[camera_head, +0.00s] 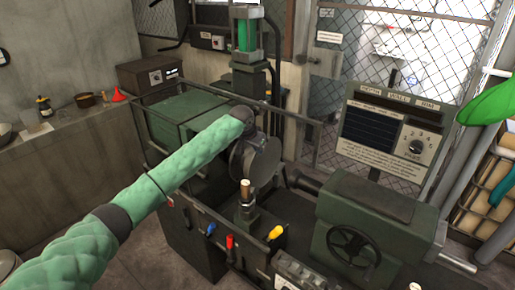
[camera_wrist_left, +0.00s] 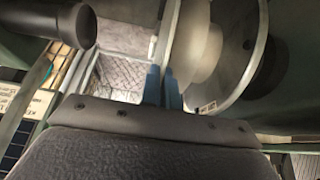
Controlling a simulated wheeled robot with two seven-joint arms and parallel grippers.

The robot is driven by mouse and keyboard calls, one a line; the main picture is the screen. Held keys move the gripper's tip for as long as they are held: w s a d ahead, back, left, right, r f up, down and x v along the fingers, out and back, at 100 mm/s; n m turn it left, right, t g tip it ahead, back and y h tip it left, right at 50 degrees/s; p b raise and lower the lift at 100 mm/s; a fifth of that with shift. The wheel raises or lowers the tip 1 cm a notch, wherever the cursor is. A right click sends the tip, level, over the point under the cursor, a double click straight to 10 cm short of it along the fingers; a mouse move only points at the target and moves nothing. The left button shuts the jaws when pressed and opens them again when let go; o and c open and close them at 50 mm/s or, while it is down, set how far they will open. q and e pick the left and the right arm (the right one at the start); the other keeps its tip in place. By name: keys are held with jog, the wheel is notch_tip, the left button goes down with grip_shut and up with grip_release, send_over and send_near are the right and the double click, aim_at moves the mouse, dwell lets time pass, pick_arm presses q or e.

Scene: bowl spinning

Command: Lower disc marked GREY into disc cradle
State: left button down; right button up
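A round grey metal disc (camera_head: 264,162) stands on edge at the end of my left arm in the head view; no marking is readable. In the wrist view, a thin plate edge (camera_wrist_left: 171,28) runs down between the two blue fingertips of my left gripper (camera_wrist_left: 162,86), which are close together and appear shut on it. In the head view the left fingers are hidden behind the wrist. A pale rounded form and a larger round plate (camera_wrist_left: 250,62) lie just right of the fingers. I cannot pick out the disc cradle. My right gripper is out of view.
A green lathe with a handwheel (camera_head: 353,246) fills the right front. A short post with a brown top (camera_head: 246,190) stands below the disc. Coloured levers (camera_head: 230,241) line the front rail. A sign board (camera_head: 396,137) stands behind. A bench (camera_head: 60,140) lies left.

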pick_arm(q)
jog(key=shift+f, duration=0.25)
jog(key=c, duration=2.1)
grip_release()
jog(key=o, duration=0.5)
